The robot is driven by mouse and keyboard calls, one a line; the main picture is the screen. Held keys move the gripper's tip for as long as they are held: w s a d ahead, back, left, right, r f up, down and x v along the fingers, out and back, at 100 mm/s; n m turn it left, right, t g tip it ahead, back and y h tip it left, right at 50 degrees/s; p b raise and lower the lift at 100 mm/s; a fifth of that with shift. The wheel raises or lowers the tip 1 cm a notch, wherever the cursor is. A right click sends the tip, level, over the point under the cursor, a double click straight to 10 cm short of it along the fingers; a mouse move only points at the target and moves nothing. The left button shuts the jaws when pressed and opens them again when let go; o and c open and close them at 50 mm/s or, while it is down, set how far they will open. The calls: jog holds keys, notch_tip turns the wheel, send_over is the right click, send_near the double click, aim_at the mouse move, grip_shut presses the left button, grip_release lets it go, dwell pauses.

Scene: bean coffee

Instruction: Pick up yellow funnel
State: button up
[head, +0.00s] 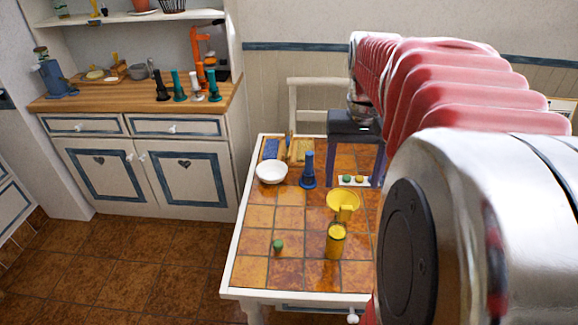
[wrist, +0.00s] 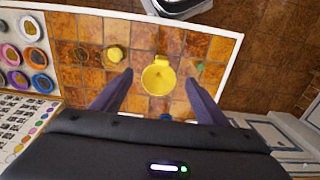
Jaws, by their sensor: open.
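The yellow funnel (head: 343,198) has its wide mouth facing up. In the head view it shows just above and behind a yellow canister (head: 336,241); I cannot tell whether it rests on it. My gripper (head: 356,181) is open and empty above the table, with its fingers pointing down. No contact shows. The height gap between fingertips and funnel is unclear.
The tiled table (head: 262,216) also holds a white bowl (head: 271,172), a blue funnel-shaped piece (head: 308,171) and a small green item (head: 278,245). The front left tiles are mostly clear. A wooden-topped cabinet (head: 135,97) stands at left. A white chair (head: 318,84) is behind the table.

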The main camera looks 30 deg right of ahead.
aim_at(342, 208)
jog(key=shift+f, duration=2.05)
jog(key=shift+a+f, duration=0.2)
jog(key=shift+f, duration=2.4)
grip_shut()
